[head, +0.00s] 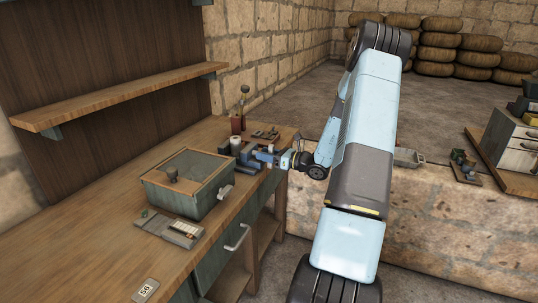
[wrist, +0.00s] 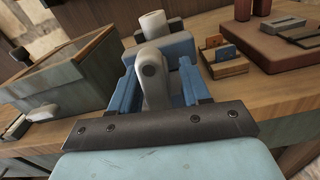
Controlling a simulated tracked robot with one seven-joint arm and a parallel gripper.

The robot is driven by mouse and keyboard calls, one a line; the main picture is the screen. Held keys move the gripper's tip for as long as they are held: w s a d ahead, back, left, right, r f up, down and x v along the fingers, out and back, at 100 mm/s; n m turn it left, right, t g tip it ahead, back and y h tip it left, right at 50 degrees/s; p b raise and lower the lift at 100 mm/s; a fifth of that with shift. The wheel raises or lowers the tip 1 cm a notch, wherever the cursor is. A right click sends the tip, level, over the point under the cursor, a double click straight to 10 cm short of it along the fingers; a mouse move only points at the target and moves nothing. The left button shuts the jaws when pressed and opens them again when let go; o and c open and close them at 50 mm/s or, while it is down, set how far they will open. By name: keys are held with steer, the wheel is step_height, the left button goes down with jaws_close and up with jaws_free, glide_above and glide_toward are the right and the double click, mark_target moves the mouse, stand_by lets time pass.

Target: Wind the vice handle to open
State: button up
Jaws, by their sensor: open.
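The vice (wrist: 175,48) shows in the wrist view as a blue block on the workbench, straight ahead of my gripper. A grey vice handle (wrist: 152,85) with a round dark bolt head is in front of it. My gripper (wrist: 156,72) is open, with one blue finger on each side of the handle. I cannot tell whether either finger touches it. In the head view my gripper (head: 272,155) is low over the bench at the vice, and my gripper and wrist hide much of the vice.
A grey-green box (head: 178,205) with a wooden-framed lid stands left of the vice. A pale cylinder (wrist: 151,23) is behind the handle. A small wooden holder (wrist: 222,57) and a reddish-brown case (wrist: 270,45) lie to the right. A wooden shelf (head: 120,95) hangs above the bench.

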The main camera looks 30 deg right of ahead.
jaws_close()
steer(key=shift+n, duration=0.8)
jaws_free()
steer(key=shift+s+d, duration=0.1)
steer(key=v, duration=1.3)
steer(key=shift+s+d, duration=0.15)
steer(key=shift+s, duration=0.05)
